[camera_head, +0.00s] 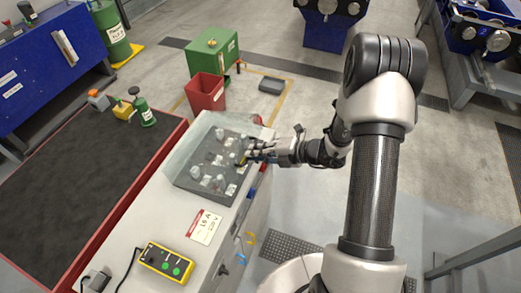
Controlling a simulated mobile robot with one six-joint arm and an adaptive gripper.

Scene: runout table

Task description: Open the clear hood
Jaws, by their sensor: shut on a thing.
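The clear hood (181,160) is a see-through cover on the light grey bench top. It appears down over a dark grey panel (190,181) with several pale round fittings. My gripper (246,155) reaches in from the right and is at the hood's right side. Its fingers are shut on a part of the hood there, beside a small yellow spot. The exact part between the fingers is too small to make out.
A yellow control box (166,262) with green buttons and a label plate (205,227) are on the bench nearer me. A dark mat (70,190) in a red frame lies left. A red bin (206,93) and green box (213,52) stand behind. Floor to the right is mostly clear.

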